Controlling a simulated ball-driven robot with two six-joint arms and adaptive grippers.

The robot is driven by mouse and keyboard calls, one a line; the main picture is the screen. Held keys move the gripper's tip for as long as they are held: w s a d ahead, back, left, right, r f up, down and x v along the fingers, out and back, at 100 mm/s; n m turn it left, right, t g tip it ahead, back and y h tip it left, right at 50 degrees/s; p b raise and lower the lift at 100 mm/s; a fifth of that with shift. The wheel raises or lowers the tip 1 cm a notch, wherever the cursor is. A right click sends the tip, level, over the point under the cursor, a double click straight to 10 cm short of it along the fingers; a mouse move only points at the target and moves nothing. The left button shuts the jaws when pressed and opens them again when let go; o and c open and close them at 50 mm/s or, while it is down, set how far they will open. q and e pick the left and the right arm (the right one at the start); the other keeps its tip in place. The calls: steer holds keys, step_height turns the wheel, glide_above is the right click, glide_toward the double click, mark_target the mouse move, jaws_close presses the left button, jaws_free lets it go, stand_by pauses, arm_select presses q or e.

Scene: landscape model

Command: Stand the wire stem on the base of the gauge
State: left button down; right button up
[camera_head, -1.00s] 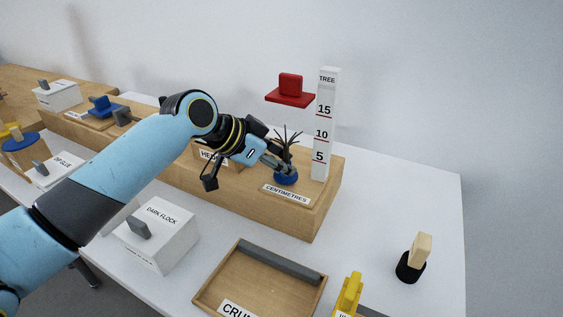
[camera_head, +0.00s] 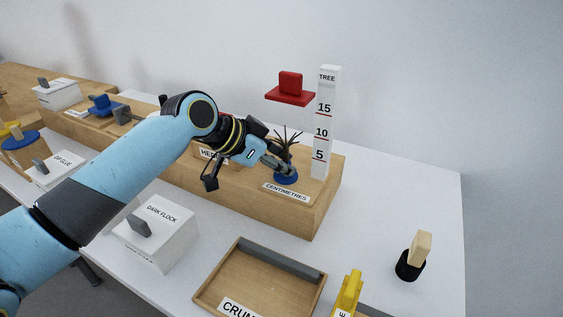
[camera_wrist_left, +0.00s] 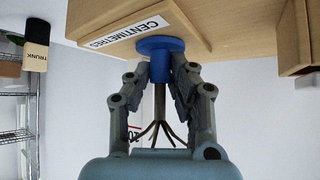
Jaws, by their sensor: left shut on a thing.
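The wire stem (camera_head: 286,141) is dark with several spread prongs at its top and a round blue foot (camera_head: 286,179). It stands upright on the wooden base of the gauge (camera_head: 310,212), behind the CENTIMETRES label and left of the white scale post (camera_head: 325,125). My left gripper (camera_head: 284,167) is shut on the stem just above the blue foot. In the left wrist view the grey fingers (camera_wrist_left: 170,88) close around the stem, and the blue foot (camera_wrist_left: 160,45) appears against the wood. Whether the foot fully touches the base is hard to tell. My right gripper is not in view.
A red slider (camera_head: 290,92) juts left from the post above the stem. The table's right side is mostly clear.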

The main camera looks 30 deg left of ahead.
arm_select(q)
steer(key=c, duration=1.1)
jaws_free()
steer(key=shift+p+v, duration=3.15)
steer(key=shift+v, duration=0.2)
steer(key=shift+s+a, duration=0.1)
